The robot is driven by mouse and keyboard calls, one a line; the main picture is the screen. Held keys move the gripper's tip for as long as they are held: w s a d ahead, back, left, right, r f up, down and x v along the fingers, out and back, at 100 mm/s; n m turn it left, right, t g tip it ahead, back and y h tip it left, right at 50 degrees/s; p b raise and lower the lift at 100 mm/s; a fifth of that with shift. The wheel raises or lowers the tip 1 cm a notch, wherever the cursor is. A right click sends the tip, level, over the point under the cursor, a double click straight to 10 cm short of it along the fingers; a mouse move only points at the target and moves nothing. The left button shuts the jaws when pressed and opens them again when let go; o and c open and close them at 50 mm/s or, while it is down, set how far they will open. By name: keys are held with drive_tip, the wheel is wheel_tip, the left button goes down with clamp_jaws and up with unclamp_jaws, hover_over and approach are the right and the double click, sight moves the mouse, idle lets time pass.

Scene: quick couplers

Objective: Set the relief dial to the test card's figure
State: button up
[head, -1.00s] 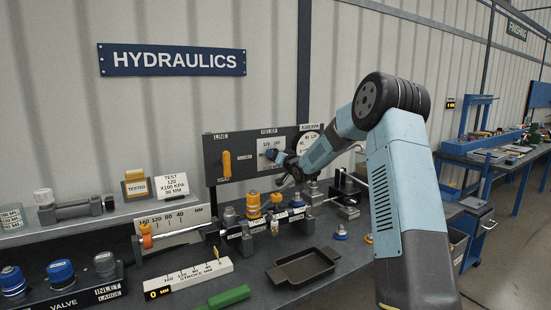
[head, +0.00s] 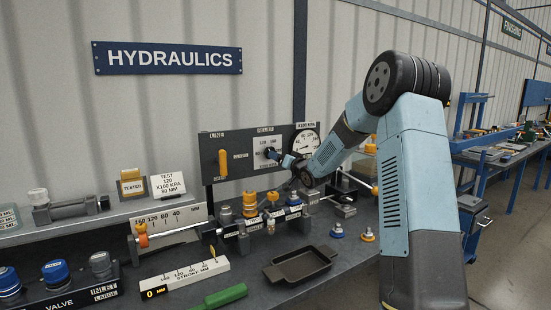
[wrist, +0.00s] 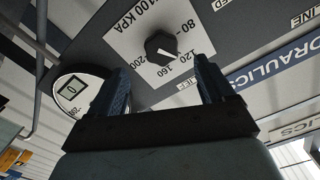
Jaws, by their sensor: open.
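The relief dial is a dark knob (wrist: 162,47) on a white square plate (wrist: 135,30) marked 80, 120, 160 and 200. Its light pointer mark seems to face the 120 side; the exact setting is hard to read. In the head view the dial plate (head: 262,146) is on the grey panel, partly hidden by my gripper (head: 284,160). In the wrist view my gripper (wrist: 163,84) is open and empty, its blue fingers just short of the knob, one to each side. The white test card (head: 167,184) reads TEST 120 X100 KPA 80 MM.
A round gauge (wrist: 72,92) beside the dial displays 0. An orange line lever (head: 223,163) is left of the dial. Below are a cylinder rig with orange fittings (head: 250,203), a stroke scale (head: 186,277) and a black tray (head: 300,264).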

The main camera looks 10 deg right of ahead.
drive_tip(key=v, duration=0.6)
drive_tip(key=shift+s, duration=0.3)
